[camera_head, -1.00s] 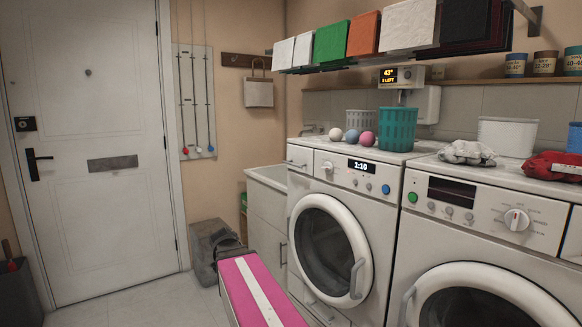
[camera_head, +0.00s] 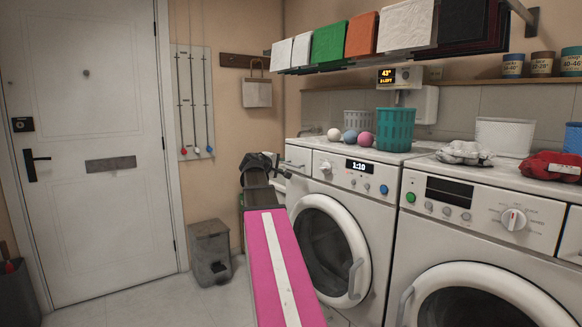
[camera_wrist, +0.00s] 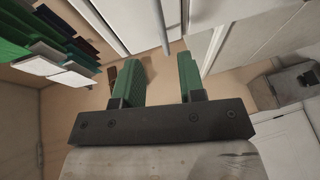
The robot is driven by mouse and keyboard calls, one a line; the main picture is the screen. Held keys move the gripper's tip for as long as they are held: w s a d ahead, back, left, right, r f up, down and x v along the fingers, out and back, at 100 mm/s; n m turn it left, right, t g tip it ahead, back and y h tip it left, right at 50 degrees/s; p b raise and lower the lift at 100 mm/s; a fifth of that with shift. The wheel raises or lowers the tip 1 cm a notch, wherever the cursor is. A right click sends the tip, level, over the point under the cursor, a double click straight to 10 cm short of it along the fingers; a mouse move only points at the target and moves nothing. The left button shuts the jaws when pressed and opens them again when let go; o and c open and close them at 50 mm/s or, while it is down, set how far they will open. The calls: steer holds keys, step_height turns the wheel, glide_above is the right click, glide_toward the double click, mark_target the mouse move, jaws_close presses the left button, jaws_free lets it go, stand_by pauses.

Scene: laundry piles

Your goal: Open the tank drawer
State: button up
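The tank drawer (camera_head: 297,157) is the small white front panel at the upper left of the left washing machine (camera_head: 345,220). It looks shut, and its left edge is partly behind my gripper. My gripper (camera_head: 277,165) is at the far end of my pink-and-white arm, just left of the drawer in the head view. I cannot tell whether it touches the machine. In the wrist view, the two green fingers of my gripper (camera_wrist: 160,82) are wide apart with nothing between them. I cannot make out the drawer for sure there.
A grey bin (camera_head: 210,250) stands on the floor by the wall. Three balls and a teal basket (camera_head: 395,130) are on top of the left machine. A shelf with hanging cloth swatches (camera_head: 330,40) is above. A second machine (camera_head: 480,235) stands to the right.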

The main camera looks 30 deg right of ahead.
mark_target(290, 165)
steer(key=x, duration=0.9)
steer(key=shift+w+d+f, duration=0.15)
steer(key=shift+w+d, duration=0.05)
steer(key=shift+d, duration=0.1)
jaws_close()
